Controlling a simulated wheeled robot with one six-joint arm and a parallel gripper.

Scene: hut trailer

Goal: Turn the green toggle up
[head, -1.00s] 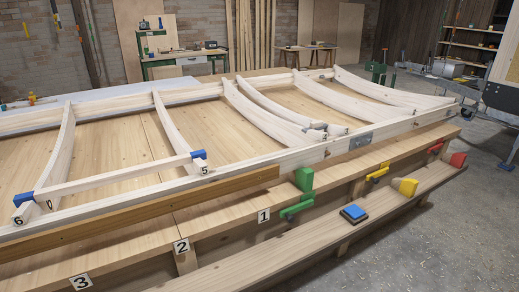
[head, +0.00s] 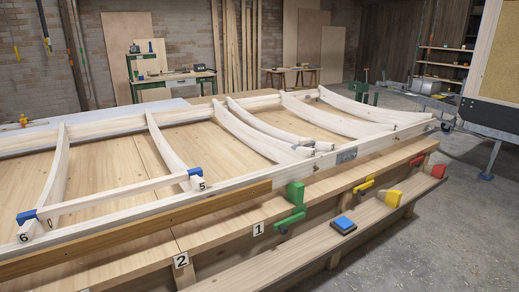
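The green toggle (head: 290,219) is on the front edge of the long wooden bench, right of the label 1. Its bar slopes down toward the left. A green block (head: 296,192) stands upright just above it, by the pale frame rail. From this view I cannot tell whether the block and the bar are one piece. My gripper is not in view.
A yellow toggle (head: 363,185) and a red toggle (head: 417,160) sit farther right along the bench edge. A yellow block (head: 388,198), a red block (head: 436,171) and a blue-topped pad (head: 344,223) are on the lower board (head: 285,256). Grey floor (head: 450,240) is clear at right.

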